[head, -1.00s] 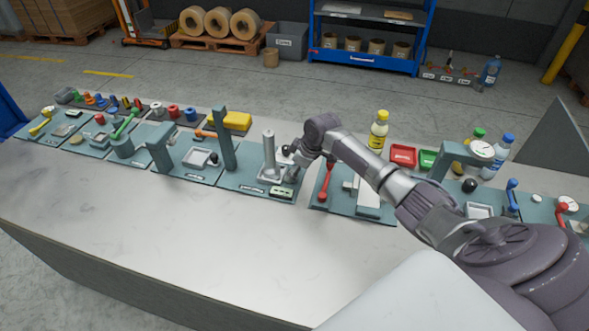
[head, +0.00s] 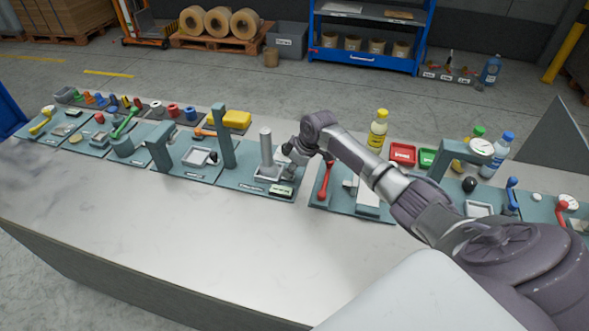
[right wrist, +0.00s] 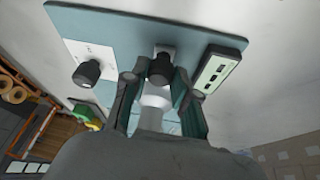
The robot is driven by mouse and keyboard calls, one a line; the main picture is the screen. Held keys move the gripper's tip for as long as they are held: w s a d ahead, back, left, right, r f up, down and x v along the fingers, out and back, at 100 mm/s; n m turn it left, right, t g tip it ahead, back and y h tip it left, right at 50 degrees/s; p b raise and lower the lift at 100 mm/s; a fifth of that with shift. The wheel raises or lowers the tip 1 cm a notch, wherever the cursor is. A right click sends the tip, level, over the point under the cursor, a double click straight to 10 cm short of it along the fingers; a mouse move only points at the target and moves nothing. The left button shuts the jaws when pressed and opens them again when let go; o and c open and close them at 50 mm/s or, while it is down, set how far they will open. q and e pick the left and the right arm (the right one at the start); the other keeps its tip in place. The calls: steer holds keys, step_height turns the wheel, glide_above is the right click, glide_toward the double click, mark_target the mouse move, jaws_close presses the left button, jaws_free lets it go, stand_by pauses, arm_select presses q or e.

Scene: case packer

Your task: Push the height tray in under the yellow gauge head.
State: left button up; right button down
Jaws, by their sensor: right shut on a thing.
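My right gripper (head: 288,155) is at the right side of a station with an upright grey cylinder (head: 266,147) and a shallow grey tray (head: 264,172) at its foot. In the right wrist view its two fingers (right wrist: 158,78) are closed around a black knob (right wrist: 160,65) above the teal base plate. The fingers hide most of this knob in the head view. I cannot make out how the knob joins the tray. I cannot clearly pick out a yellow gauge head. My left gripper is not in view.
A second black knob on a white plate (right wrist: 95,55) and a small display label (right wrist: 216,70) flank the gripper. A tall teal post (head: 222,140) stands to the left. A red-handled station (head: 325,185) is close on the right. The front worktop (head: 180,235) is clear.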

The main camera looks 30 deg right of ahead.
mark_target(266, 162)
steer(key=w+a+b, duration=0.1)
steer(key=w+a, duration=0.1)
steer(key=w, duration=0.1)
steer(key=w+a+b, duration=0.1)
steer(key=w+a, duration=0.2)
steer(key=shift+a+f+b, duration=0.1)
steer(key=shift+b, duration=0.3)
steer(key=c, duration=1.2)
jaws_free()
steer(key=shift+c, duration=0.2)
steer(key=o, duration=0.3)
steer(key=shift+w+a, duration=0.15)
steer(key=shift+w, duration=0.05)
steer(key=shift+o, duration=0.2)
steer(key=shift+s, duration=0.1)
steer(key=shift+s+r, duration=0.1)
steer(key=shift+r, duration=0.25)
steer(key=v, duration=1.1)
steer(key=shift+r, duration=0.2)
